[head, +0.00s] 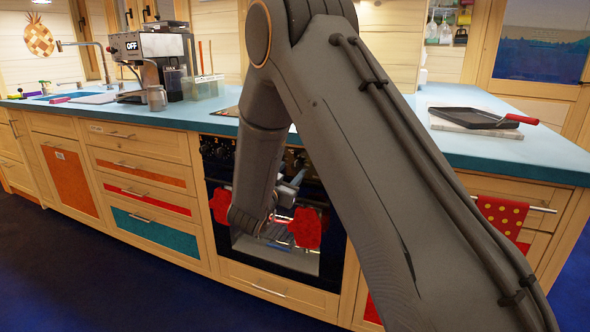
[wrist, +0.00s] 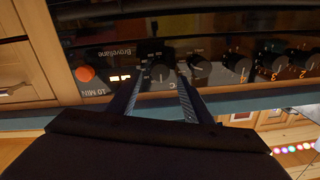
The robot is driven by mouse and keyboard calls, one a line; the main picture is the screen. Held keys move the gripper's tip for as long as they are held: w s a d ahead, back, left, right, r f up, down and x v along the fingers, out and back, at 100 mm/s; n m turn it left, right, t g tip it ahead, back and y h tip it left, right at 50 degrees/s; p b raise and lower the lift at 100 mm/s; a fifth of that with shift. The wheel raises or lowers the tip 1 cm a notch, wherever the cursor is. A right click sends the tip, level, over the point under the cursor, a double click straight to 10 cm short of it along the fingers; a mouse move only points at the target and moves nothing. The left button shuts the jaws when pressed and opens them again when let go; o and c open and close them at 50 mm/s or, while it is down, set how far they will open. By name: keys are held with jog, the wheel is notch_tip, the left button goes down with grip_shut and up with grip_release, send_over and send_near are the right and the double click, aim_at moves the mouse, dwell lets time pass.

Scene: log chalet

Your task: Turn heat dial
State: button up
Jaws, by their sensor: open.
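The oven's black control panel carries a row of round dials. In the wrist view, a dark dial (wrist: 159,73) with a light pointer mark sits beside a letter C on the panel. My gripper (wrist: 161,78) is open, with one finger on each side of this dial. I cannot tell whether the fingers touch it. In the head view, my gripper (head: 290,188) is low in front of the oven (head: 221,172), partly hidden by my arm. My arm also hides part of the panel.
An orange knob (wrist: 85,73) and a small lit display are left of the dial in the wrist view. Another dial (wrist: 200,68) is close to the right finger, with several numbered dials beyond. Red mitts (head: 306,228) hang at the oven front. The blue countertop (head: 203,118) is above.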

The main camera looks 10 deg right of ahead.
aim_at(296, 166)
jog(key=shift+x, duration=1.65)
jog(key=c, duration=1.1)
jog(key=shift+o, duration=0.2)
jog(key=shift+d, duration=0.2)
jog(key=shift+a, duration=0.1)
